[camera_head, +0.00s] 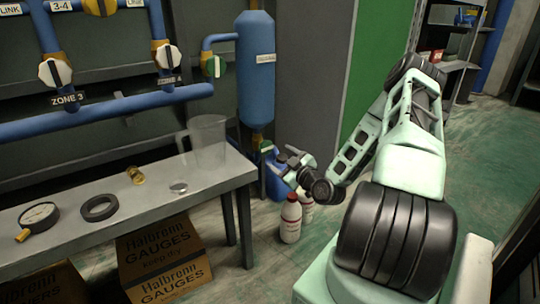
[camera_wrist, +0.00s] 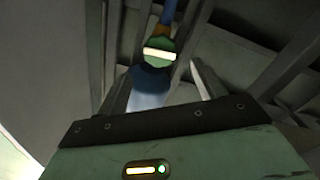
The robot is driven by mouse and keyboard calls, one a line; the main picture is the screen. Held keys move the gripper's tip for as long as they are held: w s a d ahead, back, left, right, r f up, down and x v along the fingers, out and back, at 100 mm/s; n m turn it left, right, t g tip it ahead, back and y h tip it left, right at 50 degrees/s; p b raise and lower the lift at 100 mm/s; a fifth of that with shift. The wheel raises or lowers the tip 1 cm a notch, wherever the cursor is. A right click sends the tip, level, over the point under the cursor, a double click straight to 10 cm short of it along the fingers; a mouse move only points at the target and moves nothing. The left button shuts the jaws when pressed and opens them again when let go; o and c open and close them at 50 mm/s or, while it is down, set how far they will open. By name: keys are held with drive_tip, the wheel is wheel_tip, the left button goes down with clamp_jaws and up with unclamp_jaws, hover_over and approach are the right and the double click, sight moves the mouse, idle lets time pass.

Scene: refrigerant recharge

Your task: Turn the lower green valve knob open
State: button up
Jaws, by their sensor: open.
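The lower green valve knob (camera_head: 266,147) sits under the blue tank, on its bottom outlet, just left of my gripper (camera_head: 286,165). In the wrist view the knob (camera_wrist: 159,55) is a round green disc with a white bar lying roughly crosswise. It shows ahead of and between the two spread fingers of my gripper (camera_wrist: 163,80). The fingers are open with nothing between them that I can see gripped, and the knob looks apart from them. A second, upper green knob (camera_head: 214,66) is on the blue pipe left of the tank.
The blue tank (camera_head: 256,70) hangs above the knob. The grey bench (camera_head: 215,180) with a clear jug (camera_head: 207,140) is to the left. A blue container (camera_head: 276,184) and white bottles (camera_head: 291,220) stand on the floor below my gripper. Open floor lies at right.

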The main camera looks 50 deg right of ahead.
sight(267, 149)
drive_tip(key=b+x, duration=0.1)
drive_tip(key=x, duration=0.6)
drive_tip(key=shift+w, duration=0.15)
drive_tip(key=c, duration=1)
drive_tip(key=shift+o, duration=0.2)
drive_tip(key=n, duration=0.3)
drive_tip(key=shift+a, duration=0.1)
drive_tip(key=shift+n+b, duration=0.3)
drive_tip(key=shift+n, duration=0.4)
drive_tip(key=shift+f+n+b, duration=0.1)
drive_tip(key=shift+n+b, duration=0.35)
drive_tip(key=shift+n, duration=0.65)
drive_tip(key=shift+n+b, duration=0.35)
drive_tip(key=shift+n, duration=0.75)
